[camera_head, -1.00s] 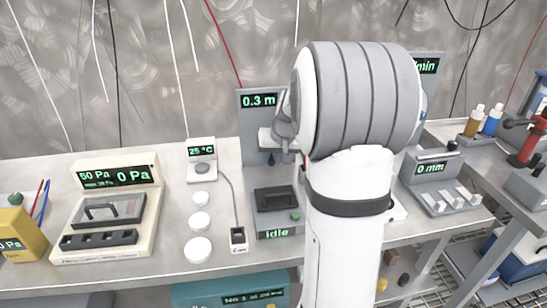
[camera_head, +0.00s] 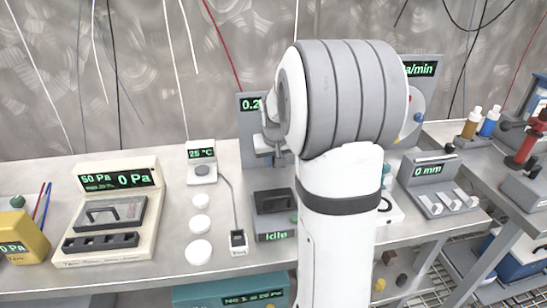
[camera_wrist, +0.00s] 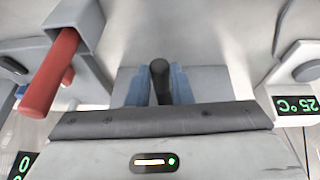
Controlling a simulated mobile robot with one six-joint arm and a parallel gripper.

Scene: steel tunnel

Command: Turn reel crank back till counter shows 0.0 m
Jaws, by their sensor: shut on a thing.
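The reel's counter panel (camera_head: 250,104) stands upright at the back of the bench in the head view. Its green digits read 0.2, and the rest of the display is hidden by my arm. In the wrist view the dark crank handle (camera_wrist: 160,78) stands between the two blue fingers of my gripper (camera_wrist: 160,86), which is shut on it. The reel itself is mostly hidden behind my arm in the head view.
A red bar in a grey bracket (camera_wrist: 52,75) is close to the left of my gripper in the wrist view. A 25 °C display (camera_head: 201,153) stands left of the panel. A grey device (camera_head: 272,209) sits in front, and a 0 mm device (camera_head: 434,170) is to the right.

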